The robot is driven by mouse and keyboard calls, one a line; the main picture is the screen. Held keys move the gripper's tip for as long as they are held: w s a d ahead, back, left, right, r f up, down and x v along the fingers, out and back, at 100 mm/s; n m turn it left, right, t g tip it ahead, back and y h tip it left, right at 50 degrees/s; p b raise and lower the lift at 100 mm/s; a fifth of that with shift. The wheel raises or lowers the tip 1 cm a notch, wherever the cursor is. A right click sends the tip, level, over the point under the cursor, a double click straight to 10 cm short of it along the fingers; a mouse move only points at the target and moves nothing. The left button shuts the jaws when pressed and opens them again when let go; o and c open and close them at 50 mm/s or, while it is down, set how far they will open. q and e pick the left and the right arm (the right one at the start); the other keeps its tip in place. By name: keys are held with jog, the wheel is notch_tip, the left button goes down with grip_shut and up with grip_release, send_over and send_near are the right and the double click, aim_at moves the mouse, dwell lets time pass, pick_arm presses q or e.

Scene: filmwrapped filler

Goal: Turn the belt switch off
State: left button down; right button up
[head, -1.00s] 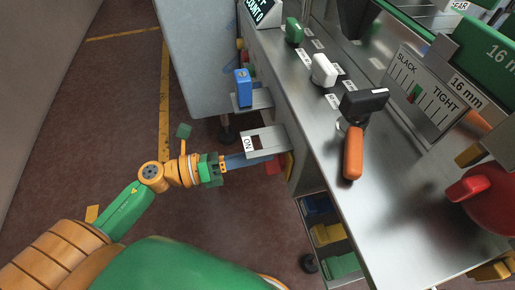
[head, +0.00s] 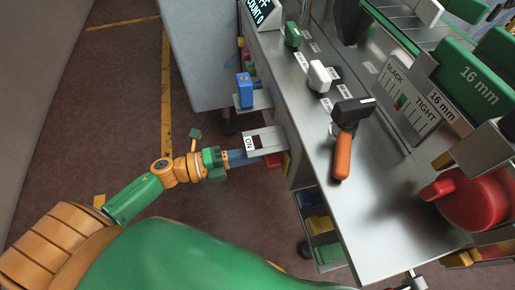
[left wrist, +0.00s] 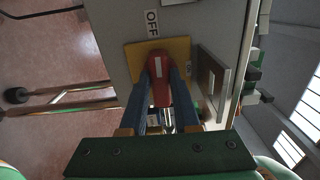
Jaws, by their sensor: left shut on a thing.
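The red switch handle (left wrist: 159,82) stands on a yellow plate (left wrist: 180,48) on the grey cabinet side. An OFF label (left wrist: 152,23) is above it in the left wrist view. In the head view, the red handle (head: 273,160) shows partly beneath a grey bracket (head: 266,136) that carries an ON label (head: 249,143). My left gripper (head: 245,158) reaches in from the left under the bracket. Its blue fingers (left wrist: 160,92) lie on both sides of the red handle and are shut on it. My right gripper is not in view.
A blue block (head: 244,91) sits on a shelf just behind the bracket. The steel bench (head: 365,215) carries green, white and black knobs, the black one with an orange handle (head: 342,157). Coloured bins (head: 322,225) are below. Floor at left is open.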

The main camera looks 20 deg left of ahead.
pick_arm(q)
jog(key=shift+n, duration=0.3)
dwell(0.4)
jog(key=c, duration=0.6)
grip_release()
jog(key=shift+c, duration=0.2)
jog(key=v, duration=0.7)
jog(key=shift+b, duration=0.4)
